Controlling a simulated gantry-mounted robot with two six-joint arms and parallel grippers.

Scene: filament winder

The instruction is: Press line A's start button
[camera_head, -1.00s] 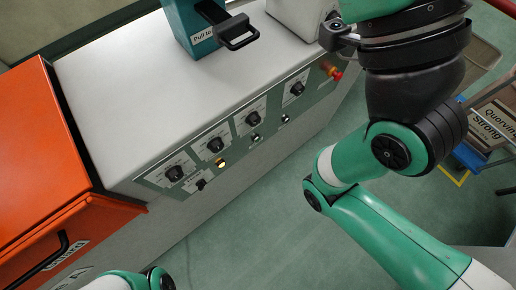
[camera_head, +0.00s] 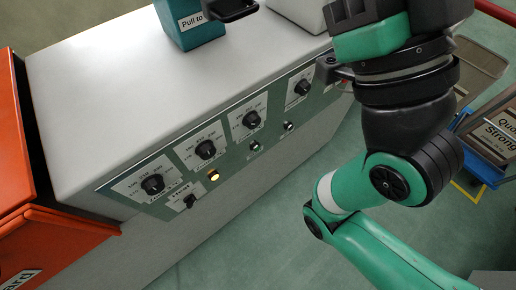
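The machine's green control panel (camera_head: 190,170) runs along the front of a grey cabinet in the head view. It carries several black knobs with dial scales, a lit amber round button or lamp (camera_head: 213,175) and two small unlit round fittings, one greenish (camera_head: 254,146) and one pale (camera_head: 288,126). Their labels are too small to read, so I cannot tell which is line A's start button. My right gripper (camera_head: 328,70) is at the panel's right end, near the rightmost knob (camera_head: 303,88). Its fingers are unclear, and contact cannot be judged. My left gripper is out of view.
An orange cabinet (camera_head: 30,240) stands at the left. A teal block with a black handle (camera_head: 230,8) sits on the grey top. Labelled boxes (camera_head: 495,135) in a blue container are at the right. Open green floor lies before the panel.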

